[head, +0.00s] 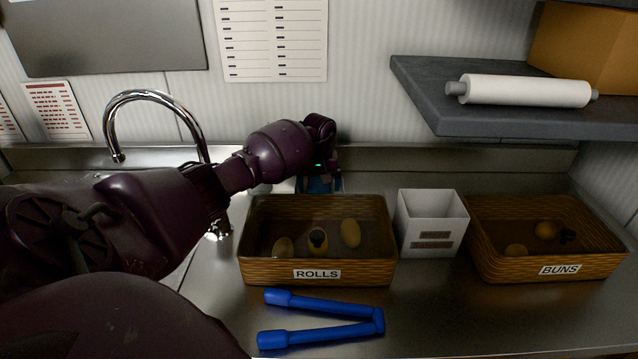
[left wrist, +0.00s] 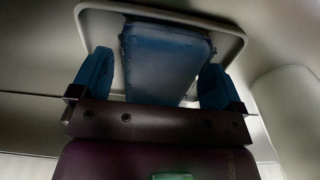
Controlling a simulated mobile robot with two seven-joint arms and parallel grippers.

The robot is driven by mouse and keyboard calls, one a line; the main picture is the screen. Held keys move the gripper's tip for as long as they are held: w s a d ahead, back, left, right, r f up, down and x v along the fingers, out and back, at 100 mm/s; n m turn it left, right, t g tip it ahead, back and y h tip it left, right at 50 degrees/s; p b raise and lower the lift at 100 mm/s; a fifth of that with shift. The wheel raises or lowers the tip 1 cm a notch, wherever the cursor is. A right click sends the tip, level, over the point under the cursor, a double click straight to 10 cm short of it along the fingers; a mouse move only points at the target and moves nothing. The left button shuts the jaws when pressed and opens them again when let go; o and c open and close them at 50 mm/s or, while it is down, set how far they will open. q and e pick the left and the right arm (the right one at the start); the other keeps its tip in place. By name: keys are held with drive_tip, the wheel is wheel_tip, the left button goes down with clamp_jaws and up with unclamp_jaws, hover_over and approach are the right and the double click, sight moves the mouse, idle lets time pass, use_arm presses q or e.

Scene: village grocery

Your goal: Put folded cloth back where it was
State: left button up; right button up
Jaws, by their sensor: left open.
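The folded cloth (left wrist: 168,55) is a dark blue flat slab in the left wrist view. It lies on a pale tray-like surface with a rounded rim (left wrist: 238,42). My left gripper (left wrist: 155,78) is open, with one blue finger on each side of the cloth's near part. I cannot tell whether the fingers touch it. In the head view my left gripper (head: 320,176) reaches down behind the rolls basket. Some blue shows there, but cloth and fingers cannot be told apart, and the basket hides what is below. My right gripper is not in view.
The rolls basket (head: 317,274), a white box (head: 430,240) and the buns basket (head: 545,268) stand along the counter. Blue tongs (head: 320,333) lie in front. A tap (head: 150,95) rises behind my left arm. A grey shelf (head: 480,118) overhangs at right.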

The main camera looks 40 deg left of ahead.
sight(319, 182)
use_arm(q)
drive_tip(key=shift+r, duration=0.15)
wheel_tip(319, 182, up, 6)
drive_tip(key=shift+r+p, duration=0.1)
drive_tip(key=shift+p, duration=0.8)
drive_tip(key=shift+r, duration=0.6)
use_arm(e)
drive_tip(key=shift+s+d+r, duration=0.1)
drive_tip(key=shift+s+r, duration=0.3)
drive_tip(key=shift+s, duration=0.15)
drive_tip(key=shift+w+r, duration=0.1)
